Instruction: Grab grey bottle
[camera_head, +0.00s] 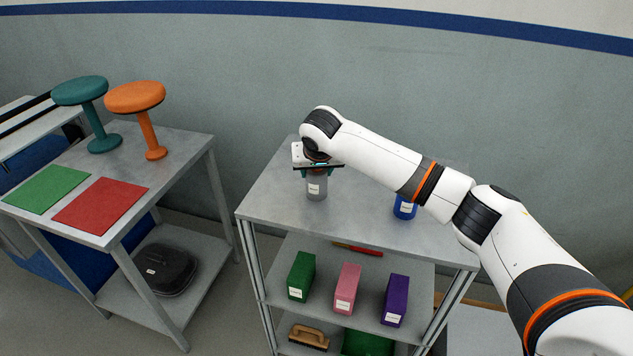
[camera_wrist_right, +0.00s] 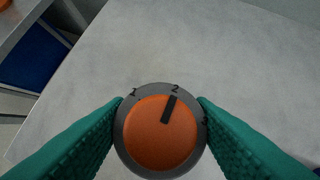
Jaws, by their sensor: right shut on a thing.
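The grey bottle (camera_head: 317,188) stands upright on the top of the metal shelf table, with a pale label on its front. My right gripper (camera_head: 318,168) reaches down over it from above and is shut on its upper part. In the right wrist view, the teal fingers of my right gripper (camera_wrist_right: 160,130) press on both sides of the bottle's round top, which has an orange cap (camera_wrist_right: 161,132) with a black mark and a grey rim with numbers. My left gripper is not in view.
A blue bottle (camera_head: 404,208) stands to the right on the same table top (camera_head: 268,205), partly behind my arm. Green (camera_head: 301,277), pink (camera_head: 347,289) and purple (camera_head: 394,300) boxes stand on the shelf below. Two stools, teal (camera_head: 81,92) and orange (camera_head: 136,98), stand on the left table.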

